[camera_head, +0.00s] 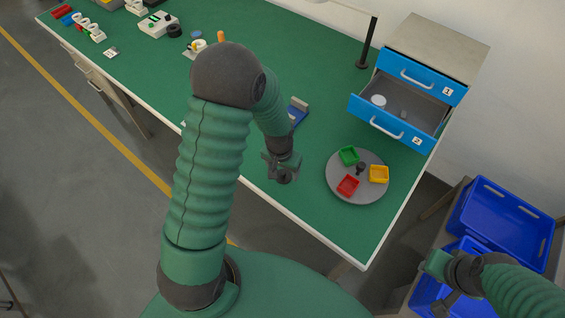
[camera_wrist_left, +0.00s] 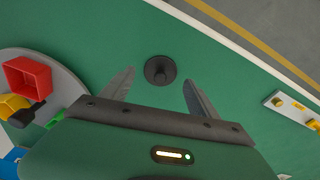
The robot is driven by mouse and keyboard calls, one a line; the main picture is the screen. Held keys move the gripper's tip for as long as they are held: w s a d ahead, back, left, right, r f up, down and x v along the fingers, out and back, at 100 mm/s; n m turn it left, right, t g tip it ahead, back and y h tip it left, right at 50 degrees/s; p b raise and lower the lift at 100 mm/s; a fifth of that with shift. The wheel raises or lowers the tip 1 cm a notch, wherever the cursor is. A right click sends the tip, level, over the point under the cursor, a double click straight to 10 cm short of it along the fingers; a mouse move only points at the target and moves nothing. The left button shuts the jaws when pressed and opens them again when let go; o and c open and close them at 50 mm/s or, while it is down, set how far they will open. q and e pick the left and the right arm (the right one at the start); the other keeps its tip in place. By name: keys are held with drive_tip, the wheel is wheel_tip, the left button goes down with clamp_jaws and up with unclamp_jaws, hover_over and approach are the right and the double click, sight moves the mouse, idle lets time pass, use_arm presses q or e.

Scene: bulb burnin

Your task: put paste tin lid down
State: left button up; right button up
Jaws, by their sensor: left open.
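A dark round lid with a raised knob (camera_wrist_left: 160,70) lies on the green table top in the left wrist view. I take it for the paste tin lid. My left gripper (camera_wrist_left: 158,88) is open, its two fingers apart on either side of the lid, and nothing shows clamped between them. In the head view my left gripper (camera_head: 281,168) is low near the front table edge, with a dark round shape (camera_head: 285,178) at its fingertips. Whether the fingers touch the lid cannot be told. My right gripper (camera_head: 448,285) is over the blue crates, its jaws unclear.
A grey round tray (camera_head: 338,188) with green, red and yellow bins stands right of my left gripper. A blue drawer (camera_head: 391,136) is open behind it, with a white round item (camera_head: 379,100) inside. A blue item (camera_head: 297,116) lies behind my left arm. Blue crates (camera_head: 505,222) stand at right.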

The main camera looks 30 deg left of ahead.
sight(282, 179)
use_arm(q)
wheel_tip(282, 179, up, 10)
drive_tip(key=s, duration=0.1)
drive_tip(key=s+d+r+m+t, duration=0.1)
drive_tip(key=s+d+r, duration=0.2)
drive_tip(key=s+d, duration=0.4)
drive_tip(key=shift+s+d+r, duration=0.15)
drive_tip(key=shift+s, duration=0.35)
